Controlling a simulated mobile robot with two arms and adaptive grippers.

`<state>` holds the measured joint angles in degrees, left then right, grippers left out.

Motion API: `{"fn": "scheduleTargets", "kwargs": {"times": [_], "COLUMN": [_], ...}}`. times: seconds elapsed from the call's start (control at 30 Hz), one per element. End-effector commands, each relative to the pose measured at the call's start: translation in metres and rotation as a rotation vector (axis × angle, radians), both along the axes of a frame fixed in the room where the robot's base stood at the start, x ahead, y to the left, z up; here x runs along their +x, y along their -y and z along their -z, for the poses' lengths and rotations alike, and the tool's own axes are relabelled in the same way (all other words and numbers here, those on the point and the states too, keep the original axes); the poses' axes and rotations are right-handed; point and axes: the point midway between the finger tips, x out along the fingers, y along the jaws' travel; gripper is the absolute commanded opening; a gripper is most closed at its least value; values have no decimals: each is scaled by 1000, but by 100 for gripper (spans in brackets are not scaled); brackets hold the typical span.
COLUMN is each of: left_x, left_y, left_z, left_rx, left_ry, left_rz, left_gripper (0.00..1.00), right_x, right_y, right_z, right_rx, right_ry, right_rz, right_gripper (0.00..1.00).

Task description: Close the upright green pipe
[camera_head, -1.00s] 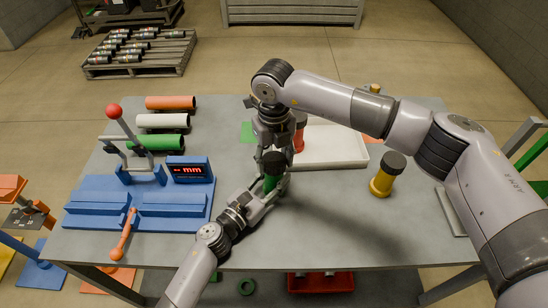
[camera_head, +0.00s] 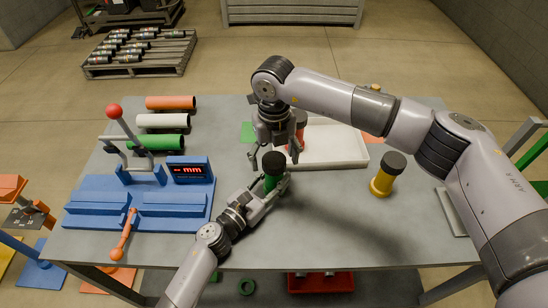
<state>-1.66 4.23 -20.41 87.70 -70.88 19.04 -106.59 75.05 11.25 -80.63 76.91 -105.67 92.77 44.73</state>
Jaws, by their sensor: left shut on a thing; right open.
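The upright green pipe (camera_head: 271,184) stands near the middle of the table with a black cap (camera_head: 274,162) on its top end. My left gripper (camera_head: 272,189) is shut around the pipe's body from the lower left and hides part of it. My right gripper (camera_head: 273,158) points down just behind and above the black cap. It is open, with its fingers spread and nothing seen between them. Whether a finger touches the cap cannot be told.
A red capped pipe (camera_head: 300,124) stands behind my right gripper by a white tray (camera_head: 335,146). A yellow pipe with a black cap (camera_head: 384,181) stands at right. A blue fixture with red-knobbed lever (camera_head: 140,195) and lying orange, white and green pipes (camera_head: 157,142) occupy the left.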

Motion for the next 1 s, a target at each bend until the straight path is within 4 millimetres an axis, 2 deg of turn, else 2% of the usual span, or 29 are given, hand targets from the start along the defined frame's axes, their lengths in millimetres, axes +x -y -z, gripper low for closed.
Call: {"fn": "scheduleTargets", "kwargs": {"times": [0.3,0.5,0.7,0.97,1.0], "left_x": [0,0,0,0,0], "left_y": [0,0,0,0,0], "left_z": [1,1,1,1,1], "left_rx": [0,0,0,0,0], "left_ry": [-1,-1,-1,-1,-1], "left_rz": [0,0,0,0,0], "left_gripper": [0,0,0,0,39], "right_x": [1,1,1,0,0], "right_y": [0,0,0,0,0], "right_z": [-64,-98,-113,-114,-114], "right_rx": [2,0,1,0,0], "right_ry": [5,4,2,1,1], "right_rz": [-1,0,1,0,0], "right_gripper": [72,72,72,72,72]}}
